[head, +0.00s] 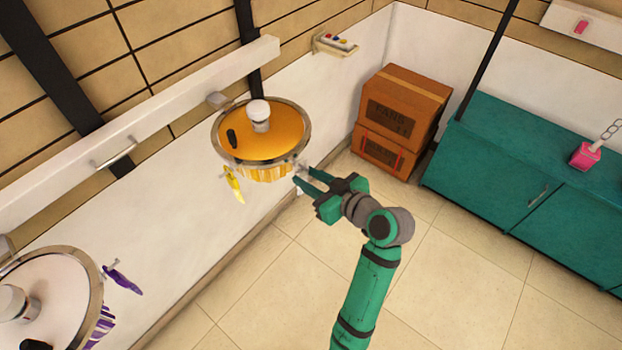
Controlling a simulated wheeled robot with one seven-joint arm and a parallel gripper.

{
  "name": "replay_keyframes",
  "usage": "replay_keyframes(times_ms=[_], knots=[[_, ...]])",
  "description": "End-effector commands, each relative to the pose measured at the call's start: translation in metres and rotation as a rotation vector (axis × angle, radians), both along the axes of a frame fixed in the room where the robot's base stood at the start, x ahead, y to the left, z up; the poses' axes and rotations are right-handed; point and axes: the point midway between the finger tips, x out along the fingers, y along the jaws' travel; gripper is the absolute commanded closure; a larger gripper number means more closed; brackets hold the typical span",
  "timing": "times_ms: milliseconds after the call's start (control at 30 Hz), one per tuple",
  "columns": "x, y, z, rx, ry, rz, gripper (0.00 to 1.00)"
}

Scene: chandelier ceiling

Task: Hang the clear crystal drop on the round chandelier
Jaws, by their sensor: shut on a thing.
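A round chandelier (270,143) with an orange top, a silver rim and a white knob hangs at the upper middle of the head view. Yellow drops hang below its rim. My gripper (300,174) is at the right side of this rim, its fingers pointing left toward it. It is shut on a small pale, clear-looking piece, the crystal drop (303,168), mostly hidden by the fingers. I cannot tell whether the drop touches the rim. One yellow drop (234,184) hangs apart at the rim's left side.
A second round chandelier (60,285) with a white top and purple drops is at the lower left. A white beam (140,130) runs behind both. Cardboard boxes (402,108) and a teal cabinet (500,165) with a pink block (585,155) stand right. The tiled floor is clear.

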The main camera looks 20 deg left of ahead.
Motion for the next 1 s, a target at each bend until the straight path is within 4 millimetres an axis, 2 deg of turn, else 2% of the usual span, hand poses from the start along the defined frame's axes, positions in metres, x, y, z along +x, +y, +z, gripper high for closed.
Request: replay_keyframes(times_ms=[1000], knots=[[0.000, 0.001, -0.011, 0.001, 0.001, 0.001, 1.00]])
